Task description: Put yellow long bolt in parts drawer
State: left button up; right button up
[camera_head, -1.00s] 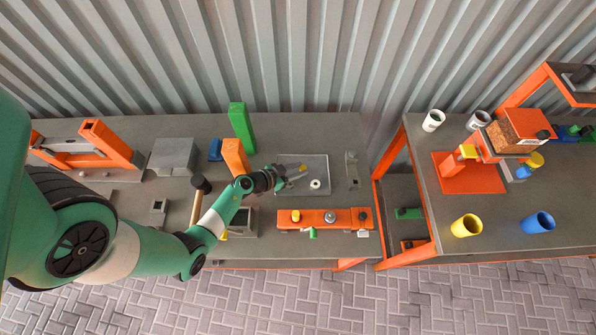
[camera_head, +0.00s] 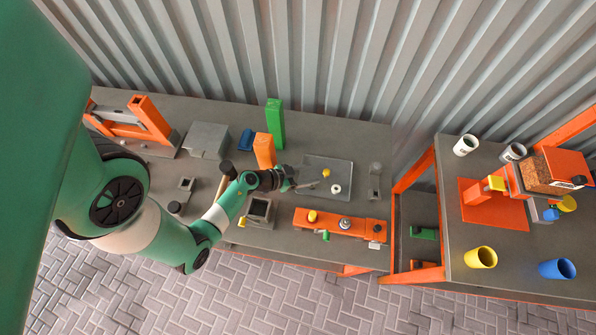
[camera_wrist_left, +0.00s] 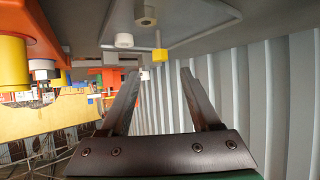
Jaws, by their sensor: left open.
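The yellow long bolt (camera_head: 326,173) stands on a flat grey tray (camera_head: 342,166) on the left workbench. My left gripper (camera_head: 308,184) is open and empty at the tray's left side, a short gap from the bolt. In the left wrist view the bolt (camera_wrist_left: 159,44) shows beyond and between the two open fingertips (camera_wrist_left: 160,72), with nothing between the fingers. I cannot tell for sure which item is the parts drawer. A small open grey box (camera_head: 259,208) stands near the bench's front edge. My right gripper is not in view.
A white ring (camera_head: 336,189) and a grey part sit on the tray near the bolt. An orange block (camera_head: 264,150) and a green block (camera_head: 275,122) stand behind my left wrist. An orange fixture (camera_head: 340,225) lies in front of the tray. A corrugated wall is behind.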

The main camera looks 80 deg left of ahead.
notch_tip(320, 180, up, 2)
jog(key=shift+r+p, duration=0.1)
jog(key=shift+p, duration=0.55)
pick_arm(q)
jog(key=v, duration=0.5)
jog(key=shift+s+d+r, duration=0.1)
jog(key=shift+s+r, duration=0.1)
jog(key=shift+s, duration=0.15)
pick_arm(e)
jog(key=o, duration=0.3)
